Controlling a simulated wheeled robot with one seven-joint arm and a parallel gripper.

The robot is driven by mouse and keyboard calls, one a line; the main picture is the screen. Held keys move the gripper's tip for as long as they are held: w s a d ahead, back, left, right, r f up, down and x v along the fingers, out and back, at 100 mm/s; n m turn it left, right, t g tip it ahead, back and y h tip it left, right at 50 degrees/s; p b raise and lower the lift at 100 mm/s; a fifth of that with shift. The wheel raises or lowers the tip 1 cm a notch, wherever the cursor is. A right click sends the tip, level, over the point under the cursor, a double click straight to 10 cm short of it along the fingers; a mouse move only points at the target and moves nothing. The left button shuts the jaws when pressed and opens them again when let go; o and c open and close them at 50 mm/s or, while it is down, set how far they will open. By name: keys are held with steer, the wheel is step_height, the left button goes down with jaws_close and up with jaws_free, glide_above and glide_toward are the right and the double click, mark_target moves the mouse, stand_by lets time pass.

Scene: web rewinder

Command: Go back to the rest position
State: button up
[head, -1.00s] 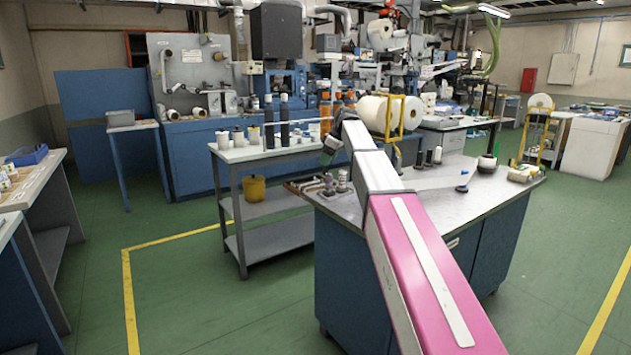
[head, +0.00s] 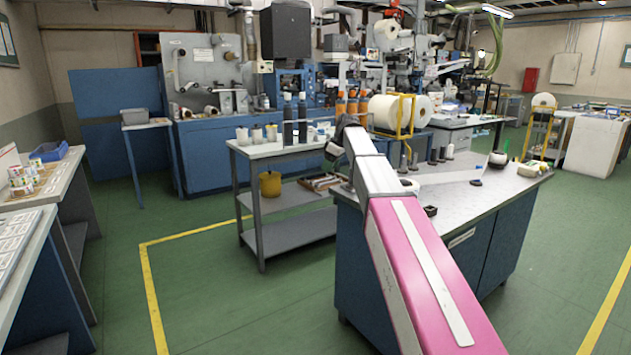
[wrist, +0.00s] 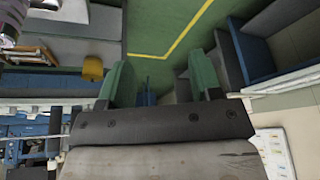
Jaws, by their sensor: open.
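My arm reaches up and forward from the bottom of the head view, and its dark end with my gripper (head: 337,150) shows small beside the workbench. In the wrist view my gripper (wrist: 162,85) is open, with its two green fingers wide apart. Nothing is between the fingers; green floor and a yellow floor line show beyond them.
A blue workbench (head: 470,190) with a grey top stands under and right of my arm. A grey shelf cart (head: 285,240) stands left of it. Tables (head: 45,190) line the left side. Green floor (head: 215,290) is clear between them, with a yellow line (head: 150,290).

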steer(key=s+d+f+m+h, duration=0.1)
steer(key=s+d+f+m, duration=0.25)
steer(key=s+f, duration=0.65)
steer(key=s+d+f+m+h, duration=0.1)
steer(key=s+d+f+m, duration=0.45)
steer(key=f, duration=0.95)
steer(key=s+d+f+m+h, duration=0.1)
steer(key=s+d+f, duration=0.1)
steer(key=s+f, duration=0.4)
steer(key=s+d+f+m+g, duration=0.1)
steer(key=s+f, duration=0.5)
steer(key=s, duration=0.8)
steer(key=shift+d+f+m+g+h, duration=0.3)
steer(key=shift+d+f+m+h, duration=0.15)
steer(key=shift+m, duration=0.35)
